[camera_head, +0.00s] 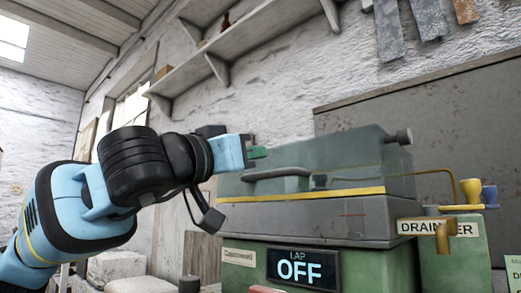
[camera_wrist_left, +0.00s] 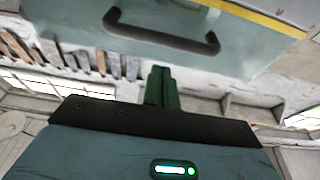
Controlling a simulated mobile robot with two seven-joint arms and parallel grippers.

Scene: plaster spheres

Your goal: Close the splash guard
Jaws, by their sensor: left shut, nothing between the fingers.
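The splash guard (camera_head: 345,160) is a see-through green cover on top of the lap machine. Its yellow-edged lower rim lies along the grey basin (camera_head: 320,220), with no clear gap that I can make out. A dark bar handle (camera_head: 280,173) is on its front; it also shows in the left wrist view (camera_wrist_left: 160,38), on the guard's panel (camera_wrist_left: 75,25). My left gripper (camera_head: 258,153) is at the guard's upper left, above the handle in the head view. Its green fingers (camera_wrist_left: 162,88) are shut and empty, apart from the handle. My right gripper is out of view.
The machine front has a lit display (camera_head: 300,268) reading "LAP OFF". A drainer (camera_head: 440,232) with a brass pipe and coloured valves stands at the right. A wall shelf (camera_head: 225,55) is high behind. Pale blocks (camera_head: 117,267) lie at lower left.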

